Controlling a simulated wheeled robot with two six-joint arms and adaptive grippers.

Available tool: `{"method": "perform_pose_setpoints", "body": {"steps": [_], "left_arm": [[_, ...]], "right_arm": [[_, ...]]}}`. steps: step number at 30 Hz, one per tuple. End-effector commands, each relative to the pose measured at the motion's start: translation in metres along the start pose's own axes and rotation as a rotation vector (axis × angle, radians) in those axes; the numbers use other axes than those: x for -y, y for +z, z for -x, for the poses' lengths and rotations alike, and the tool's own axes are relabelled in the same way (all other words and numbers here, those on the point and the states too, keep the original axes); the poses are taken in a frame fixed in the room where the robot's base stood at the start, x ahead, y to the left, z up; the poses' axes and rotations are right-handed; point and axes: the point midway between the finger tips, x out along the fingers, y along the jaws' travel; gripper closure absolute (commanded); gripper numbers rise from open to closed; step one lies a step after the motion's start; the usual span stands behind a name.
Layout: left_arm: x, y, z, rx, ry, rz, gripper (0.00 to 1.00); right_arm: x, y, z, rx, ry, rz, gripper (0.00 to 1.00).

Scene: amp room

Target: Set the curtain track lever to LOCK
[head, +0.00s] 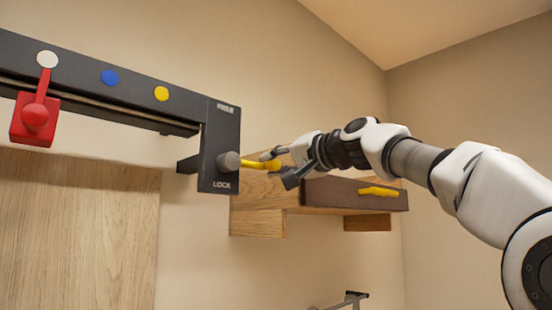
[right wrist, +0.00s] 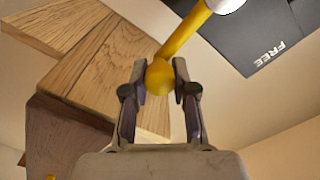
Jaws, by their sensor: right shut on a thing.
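The curtain track lever (head: 252,162) is a yellow handle on a grey round hub (head: 228,161), on the dark end plate (head: 222,128) of the track. The plate reads FREE at the top and LOCK at the bottom. The handle points right from the hub, close to level and tilted slightly down. My right gripper (head: 280,166) is shut on the lever's outer end. In the right wrist view the lever's round yellow tip (right wrist: 160,77) sits between the fingers (right wrist: 159,84). My left gripper is not in view.
A dark track (head: 75,84) with blue and yellow dots runs left along the wall, and a red block (head: 33,118) hangs from it. Behind my right gripper is a wooden shelf (head: 257,222) with a brown front (head: 335,194) and another yellow handle (head: 378,191).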

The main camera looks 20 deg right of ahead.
Motion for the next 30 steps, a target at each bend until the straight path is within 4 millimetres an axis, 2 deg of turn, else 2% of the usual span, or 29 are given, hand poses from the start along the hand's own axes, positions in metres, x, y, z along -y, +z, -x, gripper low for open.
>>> {"method": "perform_pose_setpoints", "body": {"steps": [18,19,21,30], "left_arm": [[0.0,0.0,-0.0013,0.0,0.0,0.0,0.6],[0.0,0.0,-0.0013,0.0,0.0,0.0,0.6],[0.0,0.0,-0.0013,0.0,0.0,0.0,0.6],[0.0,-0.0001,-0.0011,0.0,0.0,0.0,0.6]], "right_arm": [[-0.0044,0.0041,-0.0011,0.004,0.002,-0.051,1.0],[-0.0045,0.0042,-0.0011,0.004,0.002,-0.05,0.67],[-0.0045,0.0041,-0.0011,0.004,0.002,-0.05,0.47],[-0.0034,0.0029,-0.0002,0.001,0.0,-0.049,0.47]]}}
